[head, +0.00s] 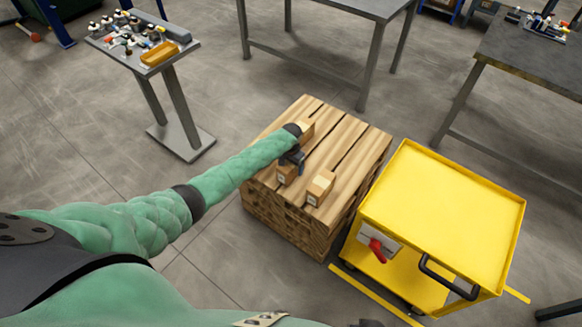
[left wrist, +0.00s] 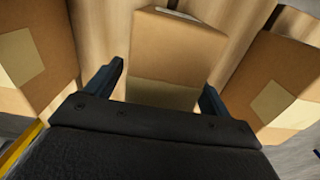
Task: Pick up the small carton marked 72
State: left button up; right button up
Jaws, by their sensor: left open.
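Three small brown cartons stand on the wooden pallet stack (head: 345,150). One carton (head: 321,187) is at the front right, one (head: 286,174) is just below my left gripper, and one (head: 307,129) is partly hidden behind my arm. The labels are too small to read, so I cannot tell which is marked 72. My left gripper (head: 293,157) is open and above the stack. In the left wrist view, a middle carton (left wrist: 175,50) shows between the open fingers, with another carton (left wrist: 40,55) at left and one (left wrist: 275,85) at right. My right gripper is not in view.
A yellow cart (head: 440,215) with a red part on its side stands close to the right of the stack. A small table (head: 185,48) with bottles is at upper left. Metal tables (head: 375,8) are behind and at right (head: 540,65). The pallet's right part is clear.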

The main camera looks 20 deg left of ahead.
pick_arm(q)
jog(key=shift+f, duration=0.15)
jog(key=c, duration=1.2)
jog(key=shift+c, duration=0.9)
jog(key=shift+r, duration=0.2)
